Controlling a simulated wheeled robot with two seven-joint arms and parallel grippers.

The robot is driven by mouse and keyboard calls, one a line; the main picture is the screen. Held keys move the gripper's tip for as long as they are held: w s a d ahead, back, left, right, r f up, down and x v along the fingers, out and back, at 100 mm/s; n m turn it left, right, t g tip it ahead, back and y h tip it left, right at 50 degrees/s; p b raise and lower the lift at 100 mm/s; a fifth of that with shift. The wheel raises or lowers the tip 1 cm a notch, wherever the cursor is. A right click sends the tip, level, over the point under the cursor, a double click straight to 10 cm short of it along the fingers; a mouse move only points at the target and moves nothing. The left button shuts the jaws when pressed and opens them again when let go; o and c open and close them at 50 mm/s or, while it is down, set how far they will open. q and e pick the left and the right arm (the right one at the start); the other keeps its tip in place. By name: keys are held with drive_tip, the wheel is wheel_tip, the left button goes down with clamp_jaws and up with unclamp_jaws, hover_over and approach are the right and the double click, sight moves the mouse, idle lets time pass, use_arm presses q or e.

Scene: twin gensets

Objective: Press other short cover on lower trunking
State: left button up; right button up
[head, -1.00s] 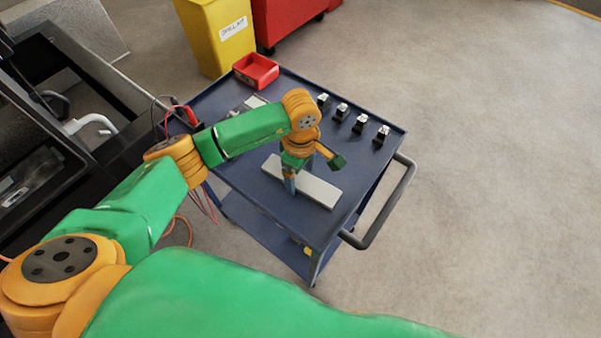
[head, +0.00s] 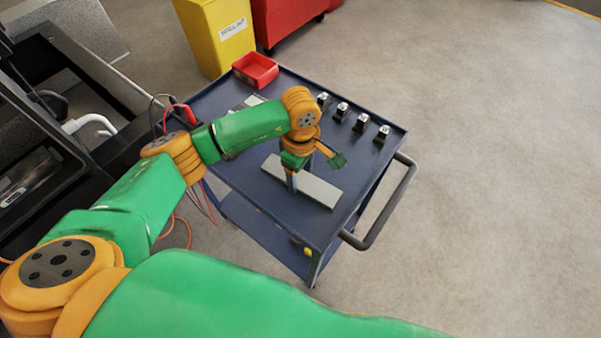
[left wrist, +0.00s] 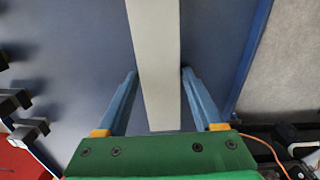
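A pale grey flat strip, which looks like the short cover (head: 318,190), lies on the blue trolley top. It also shows in the left wrist view (left wrist: 155,40), running between my fingers. My left gripper (head: 291,187) points down over the strip, its blue fingers apart. In the left wrist view, the left gripper's fingertips (left wrist: 159,72) sit one on each side of the strip, close to its long edges. I cannot tell whether they touch it. My right gripper is out of view. I cannot make out the lower trunking in these frames.
The blue trolley (head: 232,179) has a grey handle (head: 388,207) at right. Several black-and-silver pieces (head: 360,122) stand along its far right edge. A red tray (head: 256,69) sits at its far corner. A yellow bin (head: 215,35) stands behind. Dark machine framing is at left; floor at right is clear.

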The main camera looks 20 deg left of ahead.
sight(300, 179)
use_arm(q)
clamp_jaws()
drive_tip(key=shift+r+p, duration=2.6)
drive_tip(key=shift+r, duration=1.5)
drive_tip(key=shift+f, duration=0.1)
